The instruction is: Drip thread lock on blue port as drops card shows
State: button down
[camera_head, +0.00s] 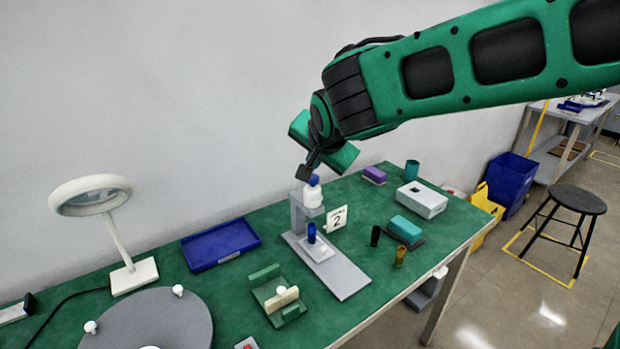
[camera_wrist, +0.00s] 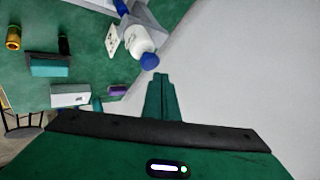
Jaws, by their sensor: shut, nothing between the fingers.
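A white bottle with a blue cap (camera_head: 313,192) sits upright in a grey stand (camera_head: 297,215); it also shows in the wrist view (camera_wrist: 138,39). Below it a blue port (camera_head: 311,232) stands upright on a pale square plate (camera_head: 318,250) on the stand's long base. A white drops card (camera_head: 337,218) with a "2" stands just right of the stand. My gripper (camera_head: 305,172) is shut and empty, just above and beside the blue cap. In the wrist view its fingertips (camera_wrist: 161,76) are close to the cap; I cannot tell whether they touch it. No drop is visible.
A blue tray (camera_head: 221,245) lies left of the stand, a green fixture (camera_head: 278,294) in front. A black cylinder (camera_head: 375,236), an amber cylinder (camera_head: 400,256), a teal block (camera_head: 405,230) and a white box (camera_head: 421,200) stand right. A ring lamp (camera_head: 132,276) stands far left.

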aim_at(315, 179)
jog(key=shift+f, duration=1)
dwell(1.6)
jog(key=shift+r, duration=1.05)
jog(key=shift+r, duration=2.5)
jog(key=shift+d, duration=0.1)
